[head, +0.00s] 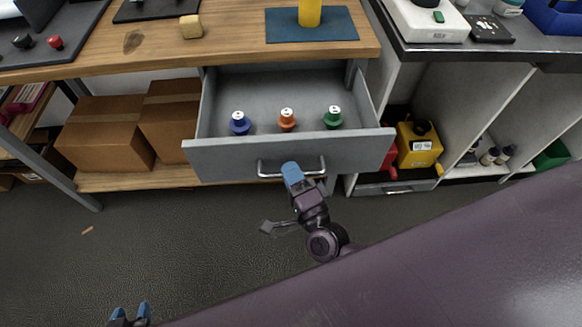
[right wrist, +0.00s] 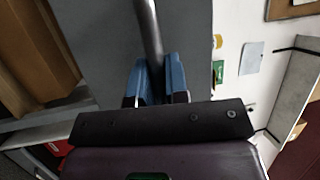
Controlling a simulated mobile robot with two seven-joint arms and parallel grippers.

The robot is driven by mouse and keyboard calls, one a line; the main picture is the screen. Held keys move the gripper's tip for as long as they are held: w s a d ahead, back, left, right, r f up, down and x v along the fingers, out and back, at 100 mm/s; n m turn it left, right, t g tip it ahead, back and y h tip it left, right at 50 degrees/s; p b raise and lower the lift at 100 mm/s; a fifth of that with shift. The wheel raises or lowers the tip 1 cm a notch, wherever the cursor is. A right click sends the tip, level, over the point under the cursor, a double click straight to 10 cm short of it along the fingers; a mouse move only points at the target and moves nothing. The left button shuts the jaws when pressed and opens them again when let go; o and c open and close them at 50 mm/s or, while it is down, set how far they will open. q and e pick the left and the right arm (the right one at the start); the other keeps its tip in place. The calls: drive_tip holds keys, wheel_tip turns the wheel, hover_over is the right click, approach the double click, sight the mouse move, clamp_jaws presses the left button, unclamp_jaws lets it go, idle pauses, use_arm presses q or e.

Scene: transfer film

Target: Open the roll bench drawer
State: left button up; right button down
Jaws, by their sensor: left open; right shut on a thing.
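The grey roll bench drawer (head: 230,155) stands pulled out under the wooden bench top, its inside in plain view. Three rolls stand upright in it: a blue one (head: 240,124), an orange one (head: 288,120) and a green one (head: 333,118). My right gripper (head: 292,172) is shut on the drawer's metal bar handle (head: 270,175). In the right wrist view the blue fingers (right wrist: 156,82) sit on both sides of the handle bar (right wrist: 148,30). My left gripper (head: 131,312) is open and empty, low at the bottom left, away from the drawer.
The wooden bench top (head: 230,50) bears a blue mat (head: 290,28) with a yellow cylinder and a wooden block (head: 191,27). Cardboard boxes (head: 105,135) sit on the lower shelf. A yellow case (head: 418,146) stands right of the drawer. The floor in front is mostly clear.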

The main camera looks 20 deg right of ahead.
drive_tip(key=c, duration=1.1)
unclamp_jaws()
drive_tip(key=shift+s, duration=0.1)
drive_tip(key=shift+s+d+f, duration=0.1)
drive_tip(key=shift+s, duration=0.2)
drive_tip(key=v, duration=1)
